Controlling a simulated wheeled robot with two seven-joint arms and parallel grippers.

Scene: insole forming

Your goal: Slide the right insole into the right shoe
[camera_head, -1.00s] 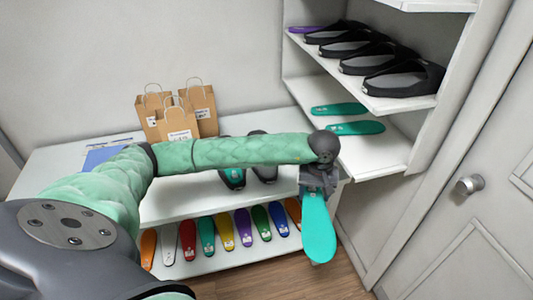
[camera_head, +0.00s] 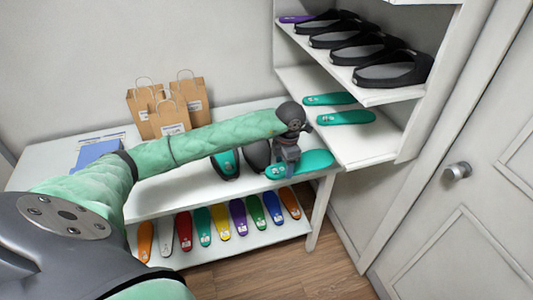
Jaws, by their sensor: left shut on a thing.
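My left gripper (camera_head: 285,168) is shut on one end of a teal insole (camera_head: 313,161), whose free end points right over the table's right edge. The insole shows its broad face; whether it touches the table I cannot tell. Two dark shoes stand on the table just left of the gripper. The left one (camera_head: 227,170) shows teal inside it. The right one (camera_head: 257,157) is partly hidden by my arm and gripper, and I see no teal in its visible part. My right gripper is not in view.
The white table (camera_head: 205,188) holds paper bags (camera_head: 168,115) and a blue item (camera_head: 97,152). Several coloured insoles (camera_head: 220,222) lie on its lower shelf. A white rack (camera_head: 365,150) at right holds teal insoles (camera_head: 345,117) and black shoes (camera_head: 393,72).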

